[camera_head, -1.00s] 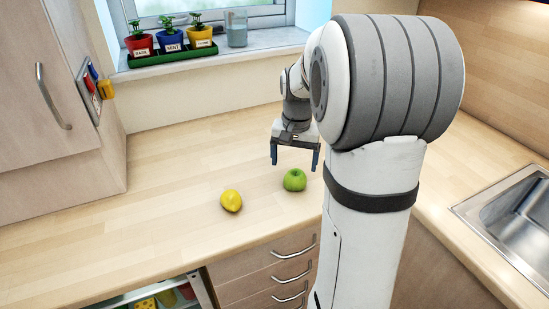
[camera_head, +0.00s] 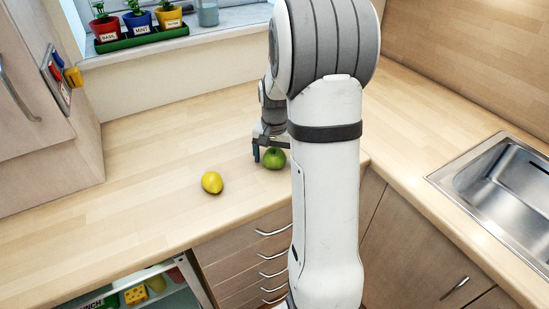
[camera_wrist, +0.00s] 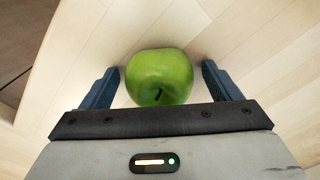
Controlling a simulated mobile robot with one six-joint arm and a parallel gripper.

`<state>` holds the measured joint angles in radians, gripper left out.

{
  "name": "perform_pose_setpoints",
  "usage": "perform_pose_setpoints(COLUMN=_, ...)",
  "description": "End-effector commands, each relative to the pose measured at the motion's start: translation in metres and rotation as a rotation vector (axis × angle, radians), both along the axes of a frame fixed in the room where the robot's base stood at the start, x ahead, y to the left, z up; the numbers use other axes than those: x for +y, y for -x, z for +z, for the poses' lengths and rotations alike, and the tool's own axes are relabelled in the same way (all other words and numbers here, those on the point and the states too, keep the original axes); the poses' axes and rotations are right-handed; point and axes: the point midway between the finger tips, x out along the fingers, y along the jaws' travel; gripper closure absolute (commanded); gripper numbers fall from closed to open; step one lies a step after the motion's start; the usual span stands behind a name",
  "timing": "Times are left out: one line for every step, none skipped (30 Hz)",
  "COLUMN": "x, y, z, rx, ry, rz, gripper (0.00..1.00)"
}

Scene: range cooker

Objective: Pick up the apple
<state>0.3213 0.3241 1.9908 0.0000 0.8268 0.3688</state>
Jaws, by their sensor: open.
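A green apple (camera_head: 274,159) stands on the wooden worktop, just left of my white arm column in the head view. In the wrist view the apple (camera_wrist: 160,77) lies between the two blue fingers, with its stem toward the palm. My gripper (camera_wrist: 160,85) is open around it, with a small gap showing on each side. In the head view my gripper (camera_head: 268,152) is low at the apple, and my arm hides its right side.
A yellow lemon (camera_head: 212,183) lies on the worktop left of the apple. A sink (camera_head: 500,195) is at the right. Potted herbs (camera_head: 138,24) stand on the windowsill. Drawers (camera_head: 245,260) are below the front edge. The worktop left of the lemon is clear.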

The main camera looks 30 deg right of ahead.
Motion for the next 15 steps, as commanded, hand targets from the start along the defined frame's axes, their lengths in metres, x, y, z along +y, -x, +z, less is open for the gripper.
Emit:
perform_pose_setpoints(x=-0.0001, y=0.0000, z=0.0001, rx=0.000, ry=0.000, rz=0.000, gripper=0.16)
perform_pose_setpoints(x=-0.0001, y=0.0000, z=0.0001, rx=0.000, ry=0.000, rz=0.000, gripper=0.17)
perform_pose_setpoints(x=-0.0002, y=0.0001, z=0.0002, rx=0.000, ry=0.000, rz=0.000, gripper=0.20)
perform_pose_setpoints(x=-0.0002, y=0.0001, z=0.0002, rx=0.000, ry=0.000, rz=0.000, gripper=0.23)
perform_pose_setpoints(x=-0.0002, y=0.0001, z=0.0002, rx=0.000, ry=0.000, rz=0.000, gripper=0.25)
perform_pose_setpoints(x=-0.0003, y=0.0000, z=0.0003, rx=0.000, ry=0.000, rz=0.000, gripper=0.28)
perform_pose_setpoints(x=-0.0004, y=0.0000, z=0.0003, rx=0.000, ry=0.000, rz=-0.001, gripper=0.31)
perform_pose_setpoints(x=-0.0004, y=0.0000, z=0.0003, rx=0.000, ry=0.000, rz=-0.001, gripper=0.33)
perform_pose_setpoints(x=-0.0004, y=0.0000, z=0.0003, rx=0.000, ry=0.000, rz=-0.001, gripper=0.37)
perform_pose_setpoints(x=-0.0004, y=0.0001, z=0.0004, rx=0.000, ry=0.000, rz=-0.001, gripper=0.39)
perform_pose_setpoints(x=-0.0004, y=0.0001, z=0.0004, rx=0.000, ry=0.000, rz=-0.001, gripper=0.42)
perform_pose_setpoints(x=-0.0005, y=0.0000, z=0.0004, rx=0.000, ry=0.000, rz=-0.001, gripper=0.45)
perform_pose_setpoints(x=-0.0005, y=0.0000, z=0.0004, rx=0.000, ry=0.000, rz=-0.001, gripper=0.47)
perform_pose_setpoints(x=-0.0006, y=0.0001, z=0.0004, rx=0.000, ry=0.000, rz=-0.001, gripper=0.50)
perform_pose_setpoints(x=-0.0006, y=0.0001, z=0.0004, rx=0.000, ry=0.000, rz=-0.001, gripper=0.53)
